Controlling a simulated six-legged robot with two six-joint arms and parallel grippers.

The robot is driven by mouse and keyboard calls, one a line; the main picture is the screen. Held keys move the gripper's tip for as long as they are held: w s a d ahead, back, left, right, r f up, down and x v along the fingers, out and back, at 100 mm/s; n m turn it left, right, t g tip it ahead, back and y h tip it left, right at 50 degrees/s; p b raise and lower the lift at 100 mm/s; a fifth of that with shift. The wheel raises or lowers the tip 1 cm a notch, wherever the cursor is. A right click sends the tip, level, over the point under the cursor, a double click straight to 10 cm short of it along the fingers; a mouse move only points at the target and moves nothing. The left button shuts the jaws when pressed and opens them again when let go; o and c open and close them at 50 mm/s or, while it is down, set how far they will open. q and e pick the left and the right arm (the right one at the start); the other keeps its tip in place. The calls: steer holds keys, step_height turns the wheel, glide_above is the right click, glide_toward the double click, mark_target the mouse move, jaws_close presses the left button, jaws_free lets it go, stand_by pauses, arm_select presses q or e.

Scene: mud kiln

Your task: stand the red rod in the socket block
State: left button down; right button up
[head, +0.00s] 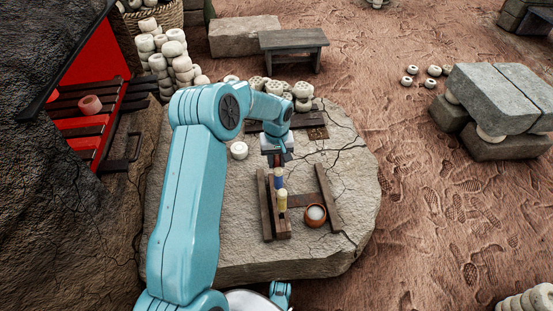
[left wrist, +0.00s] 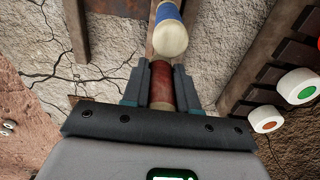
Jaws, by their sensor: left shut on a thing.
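My left gripper (head: 278,160) is over the stone slab, at the far end of a dark wooden block (head: 283,228). In the left wrist view, its fingers (left wrist: 161,88) are shut on the red rod (left wrist: 161,78). The rod's lower end is hidden, so I cannot tell whether it sits in a socket. A blue rod with a pale end (head: 278,181) stands just nearer than the gripper; it also shows in the left wrist view (left wrist: 168,14). A yellow rod (head: 282,202) stands in the block in front of it.
A brown bowl with white contents (head: 315,222) and a wooden strip (head: 328,198) lie right of the block. Pale round pieces (head: 239,150) and a dark rack (head: 317,132) are on the slab (head: 352,165). A red-lit kiln opening (head: 95,50) is at left.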

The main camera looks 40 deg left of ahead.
arm_select(q)
steer(key=shift+f+b, duration=1.3)
steer(key=shift+f, duration=0.75)
arm_select(e)
steer(key=shift+f, duration=1.4)
arm_select(q)
steer(key=c, duration=0.8)
jaws_free()
steer(key=shift+r, duration=0.1)
step_height(320, 180, up, 16)
steer(key=p, duration=0.6)
steer(key=shift+r, duration=0.15)
arm_select(e)
step_height(320, 180, up, 6)
steer(key=shift+s+a, duration=0.2)
arm_select(q)
steer(key=shift+s, duration=0.1)
arm_select(e)
steer(key=shift+s, duration=0.1)
